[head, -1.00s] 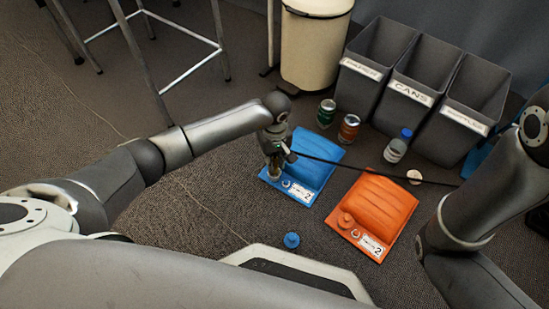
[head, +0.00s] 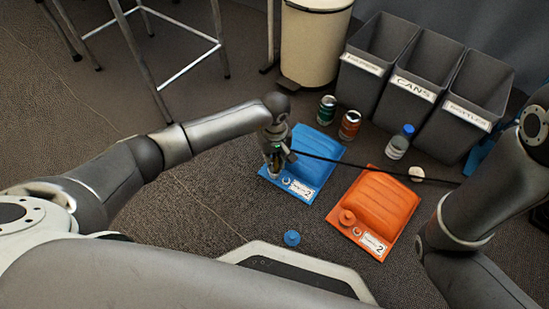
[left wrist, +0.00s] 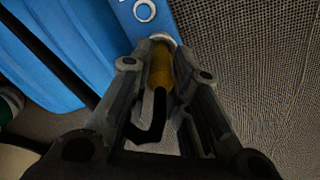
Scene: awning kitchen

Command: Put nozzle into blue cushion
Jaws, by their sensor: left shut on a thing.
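The blue cushion (head: 318,148) lies flat on the carpet, with a label and a small ring on its front strip. My left gripper (head: 275,170) is over the cushion's front left corner. In the left wrist view, my left gripper (left wrist: 162,85) is shut on the yellow-brown nozzle (left wrist: 160,68), with a black hose end below it. The nozzle's tip points at a pale ring (left wrist: 163,37) on the blue cushion's edge (left wrist: 130,20). I cannot tell whether the tip is inside the ring or just in front of it. My right gripper is out of view.
An orange cushion (head: 375,205) lies to the right. A blue cap (head: 291,238) lies on the carpet in front. Two cans, a bottle (head: 398,143) and grey bins (head: 405,75) stand behind. A black hose (head: 350,161) runs across the blue cushion to the right.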

